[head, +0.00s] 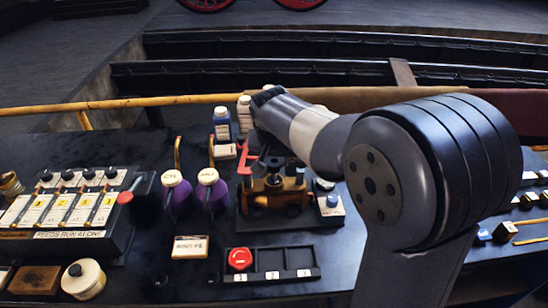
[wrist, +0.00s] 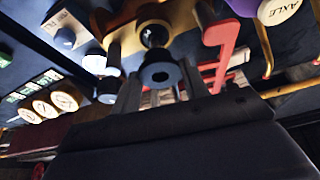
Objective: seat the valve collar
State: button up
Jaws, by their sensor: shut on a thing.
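My gripper (wrist: 162,92) is shut on a dark ring-shaped collar (wrist: 160,76), whose central hole shows between the fingers in the wrist view. Just beyond the collar is the brass valve body (wrist: 180,18) with a dark round stem or opening (wrist: 154,37). The collar appears close to it; I cannot tell whether they touch. In the head view the valve (head: 275,190) stands on a dark board, with my wrist above and behind it. My arm hides much of the gripper there.
A red bracket (head: 247,160) stands left of the valve. Two purple bottles (head: 209,190) stand further left. In front is a black tray (head: 290,255) with numbered slots; a red round part (head: 240,258) sits in slot 1. A small white-topped block (head: 331,204) stands right of the valve.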

jog(key=shift+f, duration=0.2)
dwell(0.3)
jog(key=shift+f+b, duration=0.55)
jog(key=shift+f, duration=0.15)
jog(key=shift+f+b, duration=0.5)
jog(key=shift+f, duration=0.35)
dwell(0.5)
jog(key=o, duration=1.5)
